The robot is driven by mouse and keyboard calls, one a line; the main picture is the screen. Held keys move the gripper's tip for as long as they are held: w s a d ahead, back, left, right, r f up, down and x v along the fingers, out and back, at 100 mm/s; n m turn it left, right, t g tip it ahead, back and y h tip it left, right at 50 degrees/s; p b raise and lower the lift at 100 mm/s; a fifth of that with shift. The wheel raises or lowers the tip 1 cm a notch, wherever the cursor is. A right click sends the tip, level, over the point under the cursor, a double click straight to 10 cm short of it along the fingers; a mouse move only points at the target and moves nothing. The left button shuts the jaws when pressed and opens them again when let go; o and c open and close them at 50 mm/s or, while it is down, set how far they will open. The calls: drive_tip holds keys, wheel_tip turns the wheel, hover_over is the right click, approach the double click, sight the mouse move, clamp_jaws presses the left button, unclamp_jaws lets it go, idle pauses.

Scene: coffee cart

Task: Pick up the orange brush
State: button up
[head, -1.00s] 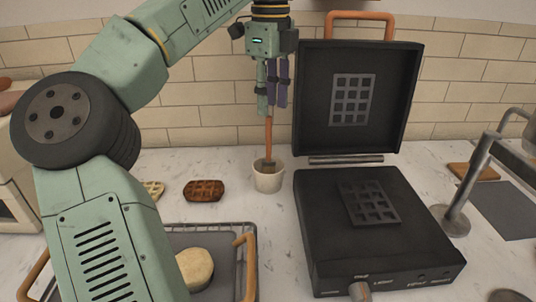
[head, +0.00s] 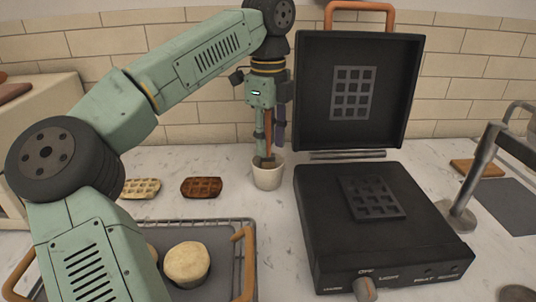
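The orange brush (head: 268,132) stands nearly upright in a small white cup (head: 268,177) on the counter, its lower end inside the cup and hidden. My gripper (head: 270,142) points down over the cup, its fingers reaching to just above the rim. The brush handle runs up between the two fingers, which stand apart on either side of it. I see no firm contact between the fingers and the handle.
An open black waffle iron (head: 375,245) stands close on the right, its lid (head: 320,90) raised. Two waffles, one pale (head: 140,188) and one brown (head: 202,187), lie left of the cup. A wire-edged tray (head: 220,240) with round cakes (head: 187,263) is in front.

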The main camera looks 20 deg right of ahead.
drive_tip(key=shift+c, duration=0.6)
clamp_jaws()
drive_tip(key=shift+r, duration=0.1)
